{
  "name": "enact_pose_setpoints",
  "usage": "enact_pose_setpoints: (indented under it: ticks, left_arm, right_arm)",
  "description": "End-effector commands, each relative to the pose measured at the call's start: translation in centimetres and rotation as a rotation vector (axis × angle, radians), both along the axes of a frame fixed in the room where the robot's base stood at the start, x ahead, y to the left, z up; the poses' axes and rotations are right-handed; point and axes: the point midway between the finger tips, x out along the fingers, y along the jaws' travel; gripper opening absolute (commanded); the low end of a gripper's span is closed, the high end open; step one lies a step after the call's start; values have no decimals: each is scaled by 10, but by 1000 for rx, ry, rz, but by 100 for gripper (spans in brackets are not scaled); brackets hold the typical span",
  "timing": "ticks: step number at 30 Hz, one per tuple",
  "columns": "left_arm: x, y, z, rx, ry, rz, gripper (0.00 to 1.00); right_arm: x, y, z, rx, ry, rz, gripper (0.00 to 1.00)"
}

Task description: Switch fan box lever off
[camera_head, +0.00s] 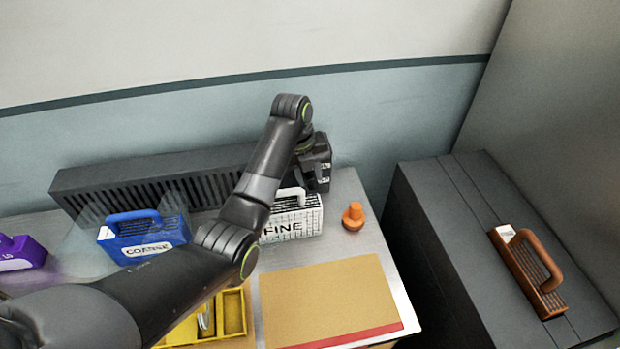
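A long dark grey slotted box (140,180), which looks like the fan box, stands along the back of the table against the wall. I cannot make out a lever on it; its right end is hidden behind my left arm and gripper. My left gripper (322,176) is at the right end of this box, above and behind the white FINE module. Whether it touches anything, and whether its fingers are open or shut, I cannot tell. My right gripper is not in view.
On the table are a blue COARSE module (145,238), the white FINE module (293,222), a purple module (20,253), an orange knob-shaped piece (353,216), a yellow tray (233,313) and a tan board (325,300). A brown module (527,272) lies on a dark cabinet (435,215) at right.

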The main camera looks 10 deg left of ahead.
Motion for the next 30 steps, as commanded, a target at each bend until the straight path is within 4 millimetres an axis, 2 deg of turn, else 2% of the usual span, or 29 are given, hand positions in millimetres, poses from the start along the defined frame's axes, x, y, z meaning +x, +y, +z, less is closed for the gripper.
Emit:
enact_pose_setpoints:
  ticks: [6,14,21,30]
  left_arm:
    - [1,-3,-16,0,0,-2,31]
    - [1,-3,-18,0,0,-1,31]
    - [1,-3,-17,0,0,-1,2]
    - [1,-3,-18,0,0,-1,0]
  right_arm:
    - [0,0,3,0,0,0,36]
    - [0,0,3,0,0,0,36]
    - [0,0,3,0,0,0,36]
    - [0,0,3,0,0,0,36]
